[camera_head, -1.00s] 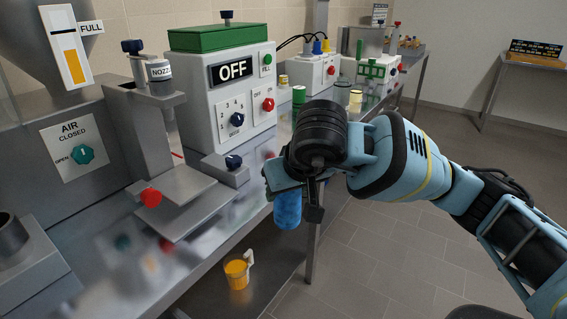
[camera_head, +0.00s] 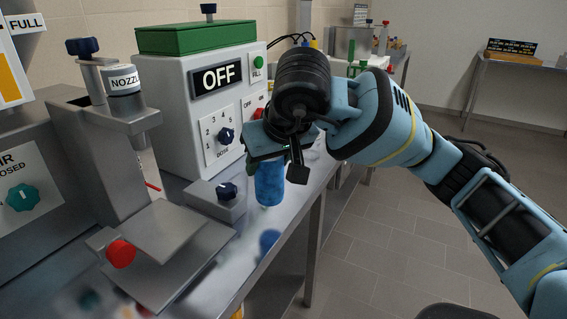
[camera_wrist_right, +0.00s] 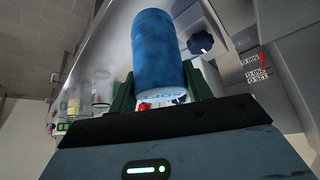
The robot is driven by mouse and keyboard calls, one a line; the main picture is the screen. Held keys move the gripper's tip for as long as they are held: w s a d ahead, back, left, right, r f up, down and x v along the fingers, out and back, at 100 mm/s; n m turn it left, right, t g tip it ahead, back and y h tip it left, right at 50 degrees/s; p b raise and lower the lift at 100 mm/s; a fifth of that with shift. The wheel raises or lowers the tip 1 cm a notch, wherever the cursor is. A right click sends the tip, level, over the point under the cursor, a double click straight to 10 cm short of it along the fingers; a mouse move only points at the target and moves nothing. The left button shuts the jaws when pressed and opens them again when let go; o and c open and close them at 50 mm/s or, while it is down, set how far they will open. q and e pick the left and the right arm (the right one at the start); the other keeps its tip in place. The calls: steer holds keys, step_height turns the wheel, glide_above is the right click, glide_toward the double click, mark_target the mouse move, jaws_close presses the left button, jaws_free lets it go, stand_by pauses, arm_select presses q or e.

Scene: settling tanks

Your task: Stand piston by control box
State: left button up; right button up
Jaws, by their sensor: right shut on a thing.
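A blue cylinder (camera_head: 269,184), which I take to be the piston, hangs upright below my right gripper (camera_head: 272,150). The right gripper is shut on it. In the right wrist view the blue cylinder (camera_wrist_right: 160,55) sits between the two green fingers. In the head view its reflection shows on the shiny bench below, with a gap, so it is held above the top. The control box (camera_head: 210,95) is white with a green lid and an OFF display. It stands just left of and behind the gripper, which hides part of its right side. My left gripper is not in view.
A grey block with a blue knob (camera_head: 228,191) lies before the control box, close left of the cylinder. The nozzle stand (camera_head: 120,130) and a plate with a red knob (camera_head: 121,254) are further left. The metal bench (camera_head: 262,225) has bare room near its front edge.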

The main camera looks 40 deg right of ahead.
steer(key=shift+w+d+f+b, duration=0.1)
steer(key=shift+w+d+f, duration=0.75)
steer(key=shift+w+d, duration=1)
steer(key=shift+w+d+f+b, duration=0.1)
steer(key=shift+w+d+f, duration=0.7)
steer(key=shift+w+d, duration=1.05)
steer(key=shift+w+d+f+b, duration=0.1)
steer(key=shift+w+d+f, duration=0.75)
steer(key=shift+w+d, duration=1)
steer(key=shift+s+f, duration=0.1)
steer(key=o, duration=1.1)
steer(key=shift+f, duration=0.1)
steer(key=shift+r, duration=0.2)
steer(key=p+v, duration=0.1)
steer(key=v, duration=1.1)
steer(key=shift+d, duration=0.1)
